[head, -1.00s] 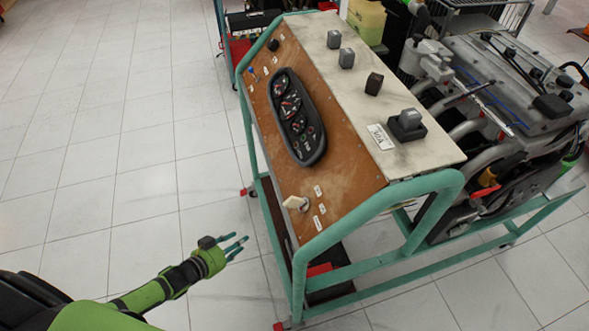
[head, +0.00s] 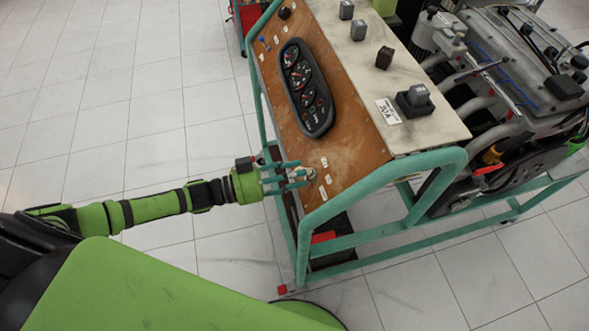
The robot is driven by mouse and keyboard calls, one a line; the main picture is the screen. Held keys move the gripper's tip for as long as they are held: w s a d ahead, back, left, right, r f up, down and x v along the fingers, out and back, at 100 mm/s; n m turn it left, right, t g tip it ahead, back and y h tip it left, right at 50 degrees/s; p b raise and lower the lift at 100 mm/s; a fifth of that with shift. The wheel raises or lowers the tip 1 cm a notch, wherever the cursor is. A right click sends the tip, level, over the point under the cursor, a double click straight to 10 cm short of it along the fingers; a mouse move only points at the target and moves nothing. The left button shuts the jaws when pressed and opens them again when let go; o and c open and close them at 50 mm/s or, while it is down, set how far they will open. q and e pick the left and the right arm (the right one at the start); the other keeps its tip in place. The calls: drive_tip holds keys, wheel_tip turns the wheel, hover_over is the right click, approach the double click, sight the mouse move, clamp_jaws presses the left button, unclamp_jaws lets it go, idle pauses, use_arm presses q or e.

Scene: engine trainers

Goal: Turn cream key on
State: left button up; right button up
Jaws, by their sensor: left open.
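The cream key (head: 304,173) sits low on the brown sloped panel (head: 345,155) of the engine trainer, beside small white labels. My left gripper (head: 303,175) reaches in from the left with its teal fingers open at the key. The fingers partly hide the key, and I cannot tell whether they touch it. My right gripper is not in view.
A black gauge cluster (head: 306,90) is on the panel above the key. The teal tube frame (head: 385,172) runs along the panel's edges near my gripper. An engine (head: 500,80) stands to the right. The tiled floor on the left is clear.

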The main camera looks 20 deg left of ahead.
use_arm(q)
drive_tip(key=shift+w+d, duration=0.1)
drive_tip(key=shift+w, duration=0.05)
clamp_jaws()
